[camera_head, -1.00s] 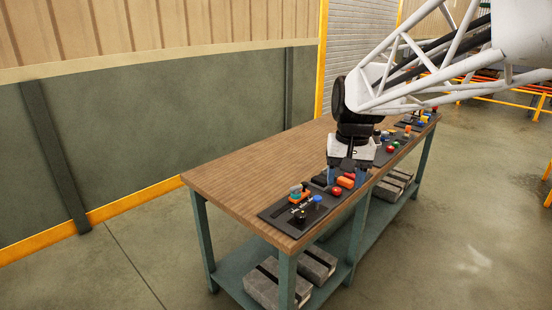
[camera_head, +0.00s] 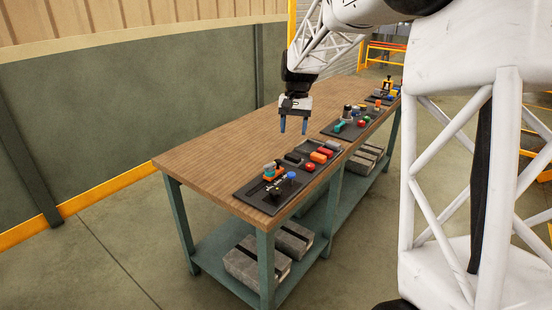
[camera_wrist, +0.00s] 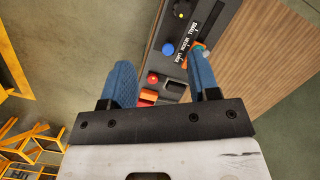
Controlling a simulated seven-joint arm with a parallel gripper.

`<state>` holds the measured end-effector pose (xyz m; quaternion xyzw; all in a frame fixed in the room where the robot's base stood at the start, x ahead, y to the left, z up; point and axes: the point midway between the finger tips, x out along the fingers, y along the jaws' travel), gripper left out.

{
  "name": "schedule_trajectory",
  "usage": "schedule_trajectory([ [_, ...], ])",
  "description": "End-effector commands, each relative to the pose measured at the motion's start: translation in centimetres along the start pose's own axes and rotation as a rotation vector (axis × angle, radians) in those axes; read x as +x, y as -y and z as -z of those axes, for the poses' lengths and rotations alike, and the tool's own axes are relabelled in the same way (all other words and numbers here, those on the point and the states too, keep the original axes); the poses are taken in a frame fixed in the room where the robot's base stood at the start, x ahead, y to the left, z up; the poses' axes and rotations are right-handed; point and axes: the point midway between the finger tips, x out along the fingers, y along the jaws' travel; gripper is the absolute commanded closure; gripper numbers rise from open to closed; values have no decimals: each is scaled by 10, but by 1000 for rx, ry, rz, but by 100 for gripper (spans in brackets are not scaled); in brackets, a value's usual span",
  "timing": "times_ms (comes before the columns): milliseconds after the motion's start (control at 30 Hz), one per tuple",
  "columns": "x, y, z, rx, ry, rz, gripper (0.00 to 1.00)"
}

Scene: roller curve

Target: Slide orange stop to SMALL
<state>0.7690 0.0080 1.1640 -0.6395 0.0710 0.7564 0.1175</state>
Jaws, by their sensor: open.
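The orange stop (camera_head: 274,174) with a teal handle sits on the nearest black panel (camera_head: 246,191). In the wrist view the stop (camera_wrist: 196,45) shows at the LARGE end of a strip lettered SMALL, MEDIUM, LARGE (camera_wrist: 192,30), partly hidden by my right-hand finger. The SMALL end lies toward the top of that view. My gripper (camera_head: 293,128) is open and empty, with its two blue fingers pointing down. It hangs above the table, apart from the stop and beyond it in the head view.
A blue knob (camera_head: 291,176) and a black knob (camera_head: 275,191) stand close to the stop. A red button (camera_head: 310,167) and orange and red blocks (camera_head: 318,157) are farther along. More panels stand toward the far end. The wooden tabletop (camera_head: 215,160) left of the panels is clear.

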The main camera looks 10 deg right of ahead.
Motion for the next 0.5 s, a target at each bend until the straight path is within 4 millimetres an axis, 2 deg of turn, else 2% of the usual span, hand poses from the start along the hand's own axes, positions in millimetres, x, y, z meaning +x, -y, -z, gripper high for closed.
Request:
schedule_trajectory([
  [100,8,7,28,13,23,0,45],
  [500,42,30,112,58,100,-1,45],
])
